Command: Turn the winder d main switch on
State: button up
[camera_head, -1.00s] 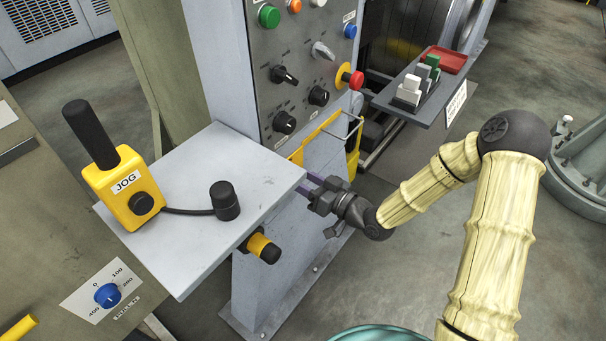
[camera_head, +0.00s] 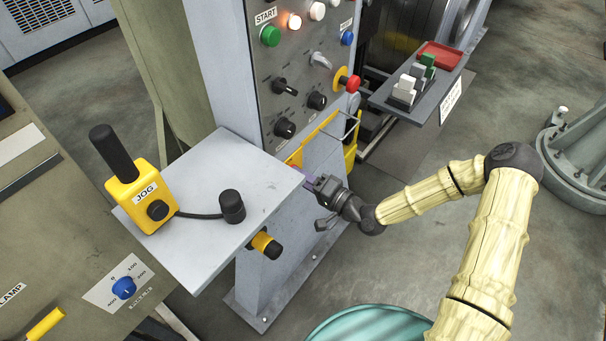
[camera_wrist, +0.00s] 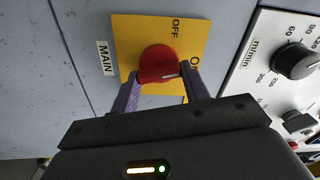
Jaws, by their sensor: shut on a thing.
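The main switch (camera_wrist: 158,66) is a red rotary handle on a yellow plate (camera_wrist: 126,42) with a MAIN label beside it, in the wrist view. OFF is printed on the plate above the handle. A second word, beginning with O, is at the right and partly covered by a finger. My gripper (camera_wrist: 161,77) is shut on the handle, one purple finger at each side.
The grey shelf (camera_head: 206,245) with the yellow JOG box (camera_head: 138,203) lies left of my gripper. A yellow-and-black knob (camera_head: 264,245) sticks out below it. The control panel (camera_head: 300,62) is above, with a wire-framed yellow holder (camera_head: 350,158) nearby. A speed dial (camera_wrist: 292,62) is right of the switch.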

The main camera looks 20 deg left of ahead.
jog(key=shift+f+m+p, duration=0.1)
jog(key=shift+m+p, duration=0.2)
jog(key=shift+m, duration=1.4)
jog(key=o, duration=1)
jog(key=v, duration=1.7)
jog(key=shift+s+d, duration=0.1)
jog(key=shift+d, duration=0.1)
jog(key=shift+f, duration=0.1)
